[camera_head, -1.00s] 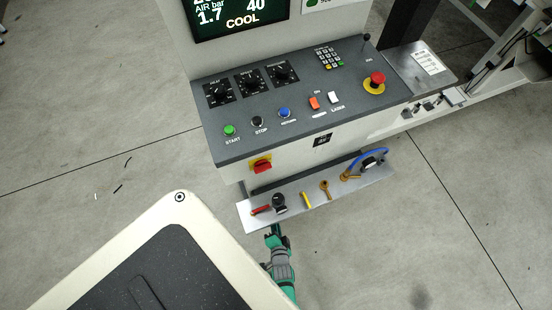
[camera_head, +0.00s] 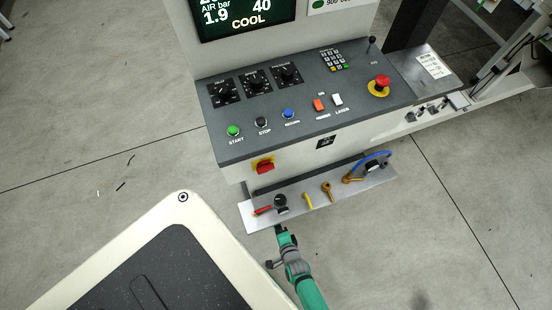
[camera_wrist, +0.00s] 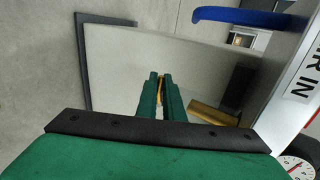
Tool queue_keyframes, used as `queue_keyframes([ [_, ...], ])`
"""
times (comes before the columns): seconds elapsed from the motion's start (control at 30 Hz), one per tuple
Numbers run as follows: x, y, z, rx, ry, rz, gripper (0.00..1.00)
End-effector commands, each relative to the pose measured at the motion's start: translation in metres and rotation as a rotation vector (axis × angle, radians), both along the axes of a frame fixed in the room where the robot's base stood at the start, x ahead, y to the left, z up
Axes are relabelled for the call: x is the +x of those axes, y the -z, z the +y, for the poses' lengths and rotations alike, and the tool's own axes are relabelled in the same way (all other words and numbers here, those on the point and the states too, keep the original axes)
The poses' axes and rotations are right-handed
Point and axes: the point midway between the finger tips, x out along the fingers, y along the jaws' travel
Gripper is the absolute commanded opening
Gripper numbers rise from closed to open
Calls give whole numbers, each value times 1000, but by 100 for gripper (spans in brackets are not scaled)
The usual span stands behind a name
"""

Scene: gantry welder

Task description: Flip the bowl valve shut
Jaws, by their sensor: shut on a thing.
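My gripper (camera_wrist: 162,90) is shut in the wrist view, its two green fingers close together on a small yellow lever (camera_wrist: 160,87). Most of the lever is hidden between the fingers. No label shows on it, so I cannot tell by marking that it is the bowl valve. In the head view my gripper (camera_head: 281,229) is at the front edge of the low metal shelf (camera_head: 340,197), below the round gauge (camera_head: 281,203). The held lever cannot be made out there. A brass bar (camera_wrist: 212,114) lies right of the fingers in the wrist view.
An "AIR IN" label (camera_wrist: 300,85) is close at right in the wrist view. Floor in front is clear.

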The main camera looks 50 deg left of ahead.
Motion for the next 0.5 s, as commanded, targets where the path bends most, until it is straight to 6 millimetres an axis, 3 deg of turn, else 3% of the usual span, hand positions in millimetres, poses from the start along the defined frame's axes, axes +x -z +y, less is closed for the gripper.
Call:
queue_keyframes([
  [0.43, 1, 0, -1, 1, 2, 7, 0],
  [0.5, 1, 0, -2, 1, 2, 7, 19],
])
